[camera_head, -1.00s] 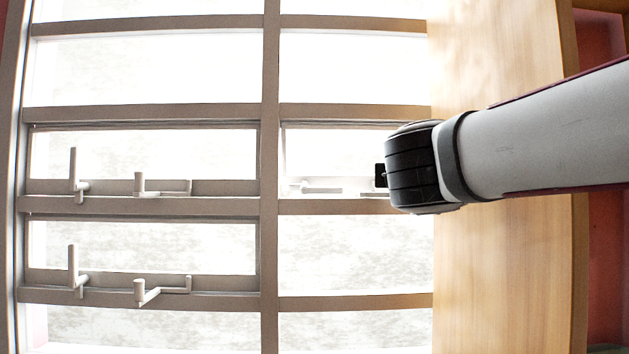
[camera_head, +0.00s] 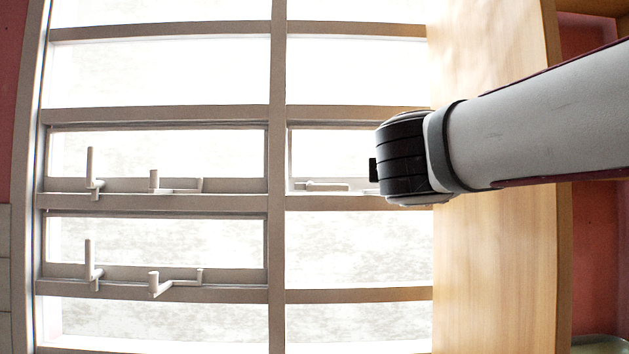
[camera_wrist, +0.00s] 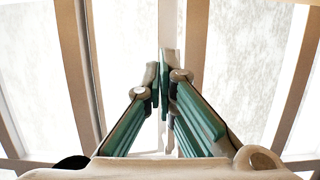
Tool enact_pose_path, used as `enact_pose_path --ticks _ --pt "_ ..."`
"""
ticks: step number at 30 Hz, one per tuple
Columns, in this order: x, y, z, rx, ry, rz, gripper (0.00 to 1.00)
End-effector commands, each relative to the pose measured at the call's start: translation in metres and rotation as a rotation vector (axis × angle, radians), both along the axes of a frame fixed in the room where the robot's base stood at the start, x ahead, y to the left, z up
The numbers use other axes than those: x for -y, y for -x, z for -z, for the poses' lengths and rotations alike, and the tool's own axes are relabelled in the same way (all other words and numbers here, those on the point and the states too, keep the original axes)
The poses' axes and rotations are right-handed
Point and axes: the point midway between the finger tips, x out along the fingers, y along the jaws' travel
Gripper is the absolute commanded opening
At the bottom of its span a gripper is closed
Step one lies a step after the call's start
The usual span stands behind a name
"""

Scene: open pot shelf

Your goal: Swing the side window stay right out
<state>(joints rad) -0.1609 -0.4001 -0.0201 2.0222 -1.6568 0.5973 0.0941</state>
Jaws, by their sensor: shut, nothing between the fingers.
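A pale stay (camera_head: 322,187) lies along the bottom rail of the small window in the right-hand column, in the head view. Its right part is hidden behind my wrist, so I cannot tell its full angle. My gripper's fingers are hidden in the head view. In the wrist view my gripper (camera_wrist: 164,82) is shut, its green-sided fingers meeting in front of the window frame. A pale upright piece shows right at the fingertips. I cannot tell whether they touch it.
Two left-hand windows each have an upright handle (camera_head: 90,168) and a stay (camera_head: 174,186); the lower window's stay (camera_head: 172,282) juts out. Frame bars (camera_head: 277,230) divide the panes. A wooden panel (camera_head: 490,270) stands close on the right, behind my arm.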

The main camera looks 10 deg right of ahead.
Motion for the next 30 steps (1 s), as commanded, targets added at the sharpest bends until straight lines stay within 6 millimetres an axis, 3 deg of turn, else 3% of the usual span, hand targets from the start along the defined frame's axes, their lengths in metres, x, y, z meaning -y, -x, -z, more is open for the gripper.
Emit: enact_pose_path --ticks 2,21,30 --pt "-0.003 -0.002 0.001 0.000 0.000 0.002 0.00" --pt "-0.001 0.087 -0.001 0.001 0.000 0.001 0.00" --pt "-0.001 0.099 0.001 -0.001 0.000 0.001 0.00"
